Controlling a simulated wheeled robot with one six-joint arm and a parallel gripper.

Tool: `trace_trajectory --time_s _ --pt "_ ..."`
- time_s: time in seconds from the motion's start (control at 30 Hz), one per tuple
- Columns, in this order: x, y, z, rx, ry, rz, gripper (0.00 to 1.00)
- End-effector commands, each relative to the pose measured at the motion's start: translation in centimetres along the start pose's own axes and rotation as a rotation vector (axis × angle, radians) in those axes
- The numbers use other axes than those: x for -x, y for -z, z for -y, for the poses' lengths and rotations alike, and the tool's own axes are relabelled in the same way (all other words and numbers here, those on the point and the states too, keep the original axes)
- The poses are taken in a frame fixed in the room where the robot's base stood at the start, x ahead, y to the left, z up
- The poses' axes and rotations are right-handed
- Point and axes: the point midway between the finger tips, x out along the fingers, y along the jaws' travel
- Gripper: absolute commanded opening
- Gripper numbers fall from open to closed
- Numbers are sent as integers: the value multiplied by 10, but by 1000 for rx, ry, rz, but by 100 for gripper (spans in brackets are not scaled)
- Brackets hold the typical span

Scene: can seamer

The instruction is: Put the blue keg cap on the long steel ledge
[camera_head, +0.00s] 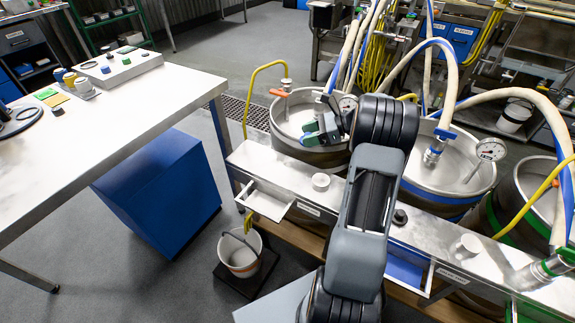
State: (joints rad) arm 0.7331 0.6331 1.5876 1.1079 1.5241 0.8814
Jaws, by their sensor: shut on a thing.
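My gripper (322,132) is at the end of my arm, over the left steel keg. The long steel ledge (272,172) runs in front of the kegs, from centre left to lower right. My gripper is beyond it and apart from it. On the ledge stand a white cap (320,181), a black cap (400,216) and another pale cap (470,245).
Steel kegs (455,175) with hoses, gauges (490,149) and an orange-handled valve (283,92) stand behind the ledge. An open drawer (266,201) juts from its front. A steel table (150,98) is at left, a bucket (241,253) on the floor. My arm hides the ledge's middle.

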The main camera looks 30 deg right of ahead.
Motion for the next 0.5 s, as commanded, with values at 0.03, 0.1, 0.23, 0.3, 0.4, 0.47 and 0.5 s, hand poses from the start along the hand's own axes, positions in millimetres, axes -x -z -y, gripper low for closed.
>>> trace_trajectory --time_s 0.03,0.1,0.23,0.3,0.4,0.47,0.5 --pt "-16 3 -3 1 -4 2 34" --pt "-34 3 -6 2 -4 1 34" --pt "-61 12 -11 -2 -3 1 34" --pt "-71 17 -12 -1 -1 1 34" --pt "-82 23 -14 0 -2 1 34" --pt "-86 25 -14 0 0 1 34" --pt "-88 26 -14 0 1 1 34"
